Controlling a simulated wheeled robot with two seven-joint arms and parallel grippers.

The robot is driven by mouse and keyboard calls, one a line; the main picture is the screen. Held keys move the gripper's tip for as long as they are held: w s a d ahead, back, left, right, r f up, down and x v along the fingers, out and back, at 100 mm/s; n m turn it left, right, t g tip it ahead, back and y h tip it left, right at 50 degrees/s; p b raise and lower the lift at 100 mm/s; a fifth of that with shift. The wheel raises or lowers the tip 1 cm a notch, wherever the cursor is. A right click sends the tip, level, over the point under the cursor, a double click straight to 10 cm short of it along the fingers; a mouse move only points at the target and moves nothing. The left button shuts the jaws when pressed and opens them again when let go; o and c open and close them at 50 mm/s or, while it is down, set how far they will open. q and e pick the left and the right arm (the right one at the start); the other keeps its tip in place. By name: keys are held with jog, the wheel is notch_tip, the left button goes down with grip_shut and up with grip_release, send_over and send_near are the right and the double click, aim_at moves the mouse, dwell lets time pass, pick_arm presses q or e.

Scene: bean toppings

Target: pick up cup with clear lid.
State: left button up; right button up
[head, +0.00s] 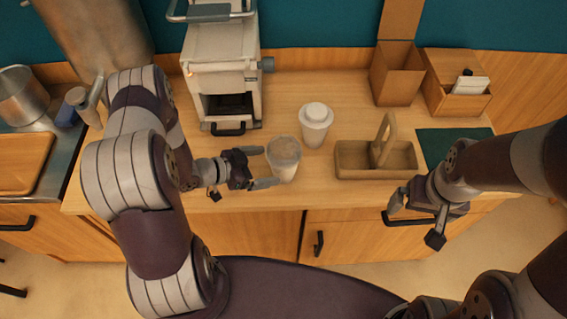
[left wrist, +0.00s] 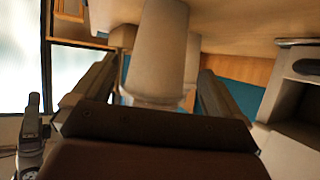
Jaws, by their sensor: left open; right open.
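A cup with a clear lid (head: 284,160) stands upright near the counter's front edge in the head view. My left gripper (head: 270,167) is open, with its fingers reaching to either side of the cup's left part. In the left wrist view, the pale cup body (left wrist: 160,45) shows between the two spread fingers of my left gripper (left wrist: 157,72). I cannot tell whether either finger touches it. My right gripper (head: 414,222) is open and empty in front of the counter, at the right.
A white-lidded cup (head: 316,125) stands close behind and right of the clear-lidded cup. A wooden caddy with a handle (head: 375,162) is further right. A white machine (head: 222,80) stands behind at the left. Wooden boxes (head: 398,75) and a dark green mat (head: 455,140) are at the right.

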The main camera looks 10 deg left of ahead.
aim_at(286, 176)
pick_arm(q)
jog(key=x, duration=0.4)
jog(key=shift+w+d+p, duration=0.25)
jog(key=shift+w+p, duration=0.05)
jog(key=shift+p, duration=0.1)
jog(key=shift+s, duration=0.1)
jog(key=shift+c, duration=0.9)
jog(key=c, duration=0.5)
